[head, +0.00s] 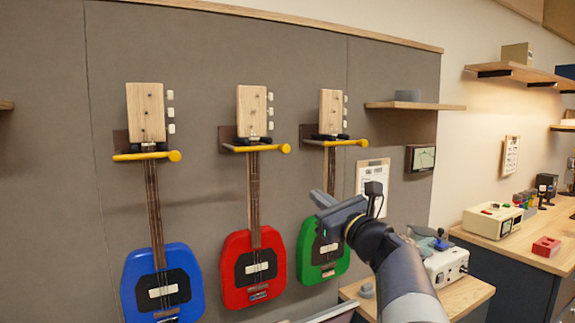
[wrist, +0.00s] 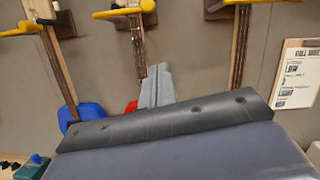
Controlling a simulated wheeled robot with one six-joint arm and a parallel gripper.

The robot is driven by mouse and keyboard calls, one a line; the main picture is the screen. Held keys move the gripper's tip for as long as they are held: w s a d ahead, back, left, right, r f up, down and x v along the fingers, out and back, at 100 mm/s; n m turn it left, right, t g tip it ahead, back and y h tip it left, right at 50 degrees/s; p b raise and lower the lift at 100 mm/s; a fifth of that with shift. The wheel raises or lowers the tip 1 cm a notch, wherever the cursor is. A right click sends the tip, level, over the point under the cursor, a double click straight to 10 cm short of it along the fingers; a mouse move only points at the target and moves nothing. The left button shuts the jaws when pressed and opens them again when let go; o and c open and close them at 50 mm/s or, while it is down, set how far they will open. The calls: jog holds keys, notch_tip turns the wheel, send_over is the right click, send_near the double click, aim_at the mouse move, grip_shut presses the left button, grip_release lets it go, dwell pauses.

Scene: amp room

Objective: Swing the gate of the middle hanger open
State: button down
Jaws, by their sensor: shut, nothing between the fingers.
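Three guitars hang on the wall panel, each with a yellow gate bar across the front of its neck. The middle hanger's gate (head: 262,148) lies across the neck of the red guitar (head: 253,268), its round knob at the right end. The same gate shows at the top of the wrist view (wrist: 124,11). My gripper (head: 320,198) is shut and empty, lower and to the right of this gate, apart from it. Its fingers (wrist: 157,84) point up toward the middle neck in the wrist view and hide part of the red body.
The left gate (head: 145,155) crosses the blue guitar (head: 162,285); the right gate (head: 337,143) crosses the green guitar (head: 310,255), which my arm partly covers. A small shelf (head: 415,106) juts out at right. A bench (head: 465,295) with devices stands lower right.

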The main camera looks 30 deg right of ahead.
aim_at(263, 149)
jog(key=w+a+r+p, duration=0.1)
jog(key=w+r+p, duration=0.3)
jog(key=w, duration=0.5)
notch_tip(263, 149, up, 2)
jog(key=shift+w+a+r, duration=0.15)
jog(key=shift+w+a, duration=0.2)
jog(key=shift+r+p, duration=0.15)
jog(key=shift+p, duration=0.15)
